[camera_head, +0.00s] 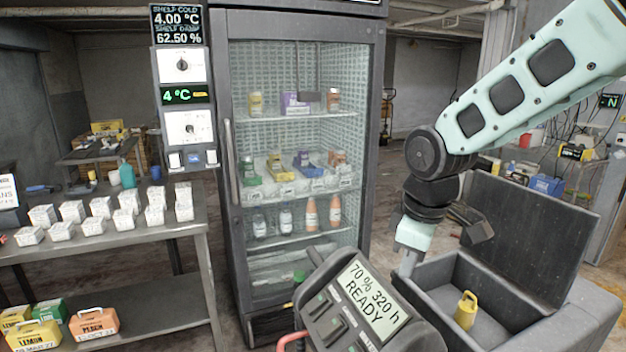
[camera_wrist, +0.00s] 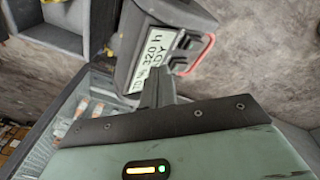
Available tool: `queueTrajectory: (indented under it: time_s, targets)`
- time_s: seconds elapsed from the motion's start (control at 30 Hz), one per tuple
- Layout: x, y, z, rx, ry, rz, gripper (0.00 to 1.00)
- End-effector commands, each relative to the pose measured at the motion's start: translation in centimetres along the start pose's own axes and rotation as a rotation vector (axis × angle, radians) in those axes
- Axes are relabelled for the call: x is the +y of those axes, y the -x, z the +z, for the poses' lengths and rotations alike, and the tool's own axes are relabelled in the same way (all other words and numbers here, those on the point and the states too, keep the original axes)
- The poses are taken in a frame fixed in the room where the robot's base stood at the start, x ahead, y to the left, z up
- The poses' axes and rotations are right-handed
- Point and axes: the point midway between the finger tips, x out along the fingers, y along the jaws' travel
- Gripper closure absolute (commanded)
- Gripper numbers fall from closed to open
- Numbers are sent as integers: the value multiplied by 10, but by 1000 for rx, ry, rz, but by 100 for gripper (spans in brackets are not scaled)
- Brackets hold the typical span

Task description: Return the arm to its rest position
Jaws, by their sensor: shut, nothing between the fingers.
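My arm (camera_head: 480,110) comes in from the upper right in the head view and bends down at its dark wrist. My gripper (camera_head: 408,265) points downward, just left of the open dark bin and beside the display console. Its fingers are shut with nothing between them. In the wrist view the dark gripper fingers (camera_wrist: 157,88) show in front of the console, and they look closed together.
An open bin (camera_head: 440,270) holds a yellow tagged item (camera_head: 466,310). The console (camera_head: 345,310) reads READY. A closed glass-door freezer (camera_head: 378,130) holds bottles and boxes. A table (camera_head: 200,222) with white cartons stands left.

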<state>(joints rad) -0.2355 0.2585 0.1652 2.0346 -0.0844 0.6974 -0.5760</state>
Motion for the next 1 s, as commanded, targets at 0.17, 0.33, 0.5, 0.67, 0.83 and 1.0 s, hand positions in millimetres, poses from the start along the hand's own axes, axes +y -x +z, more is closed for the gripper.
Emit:
queueTrajectory:
  time_s: [0.17, 0.33, 0.5, 0.67, 0.83, 1.0]
  targets:
    - [-109, -18, 31, -12, -131, -75, 100]
    - [-184, -33, 76, -54, -254, -111, 100]
    - [-219, -43, 108, -86, -334, -117, 100]
    - [-227, -44, 116, -96, -357, -117, 100]
    - [-227, -43, 116, -96, -358, -117, 100]
    - [-227, -43, 116, -96, -357, -117, 100]
